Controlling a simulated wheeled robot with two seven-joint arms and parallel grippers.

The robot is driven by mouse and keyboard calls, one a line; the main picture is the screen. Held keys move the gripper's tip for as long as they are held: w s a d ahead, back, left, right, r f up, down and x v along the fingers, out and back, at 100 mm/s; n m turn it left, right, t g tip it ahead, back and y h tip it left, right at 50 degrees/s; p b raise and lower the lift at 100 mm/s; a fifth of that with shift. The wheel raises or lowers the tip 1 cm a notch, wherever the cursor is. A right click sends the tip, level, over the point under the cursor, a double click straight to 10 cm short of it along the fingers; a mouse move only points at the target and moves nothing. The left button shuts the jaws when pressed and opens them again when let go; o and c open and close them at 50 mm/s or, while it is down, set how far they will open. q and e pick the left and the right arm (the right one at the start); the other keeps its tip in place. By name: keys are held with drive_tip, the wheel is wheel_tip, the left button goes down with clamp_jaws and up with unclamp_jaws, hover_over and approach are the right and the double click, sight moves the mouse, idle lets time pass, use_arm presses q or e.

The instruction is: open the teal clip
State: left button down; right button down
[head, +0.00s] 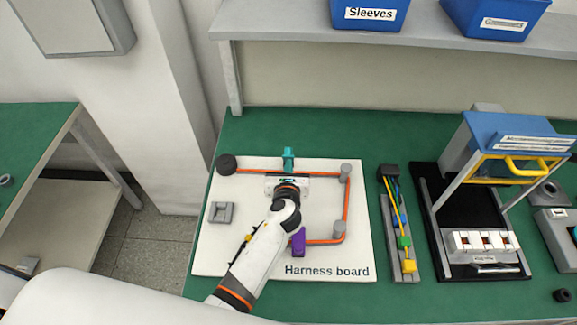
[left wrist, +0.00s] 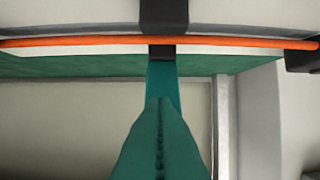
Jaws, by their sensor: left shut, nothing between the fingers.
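The teal clip (head: 288,155) stands upright at the far edge of the white harness board (head: 225,255), by the orange cable (head: 250,171). In the left wrist view the teal clip (left wrist: 162,140) fills the lower middle, and the orange cable (left wrist: 80,42) crosses the top. My left gripper (head: 287,178) is over the board, just on the near side of the clip. It is shut and empty. Its wrist hides part of the cable and the clip's foot, so I cannot tell whether the fingers touch the clip. My right gripper is out of view.
A purple clip (head: 298,241) sits beside my left arm. A tray of coloured connectors (head: 408,258) and a blue-topped fixture (head: 500,140) are to the right.

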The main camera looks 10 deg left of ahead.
sight(289, 155)
use_arm(q)
drive_tip(key=shift+r, duration=0.1)
drive_tip(key=shift+w+a+r+p, duration=0.2)
drive_tip(key=shift+w+r+p, duration=0.65)
drive_tip(key=shift+p, duration=0.5)
drive_tip(key=shift+w+a+r+p, duration=0.15)
drive_tip(key=shift+w+r+p, duration=0.15)
drive_tip(key=shift+w+p, duration=0.45)
drive_tip(key=shift+w, duration=0.15)
drive_tip(key=shift+r, duration=0.1)
drive_tip(key=shift+r+p, duration=0.75)
drive_tip(key=shift+p, duration=0.15)
drive_tip(key=shift+a+f, duration=0.1)
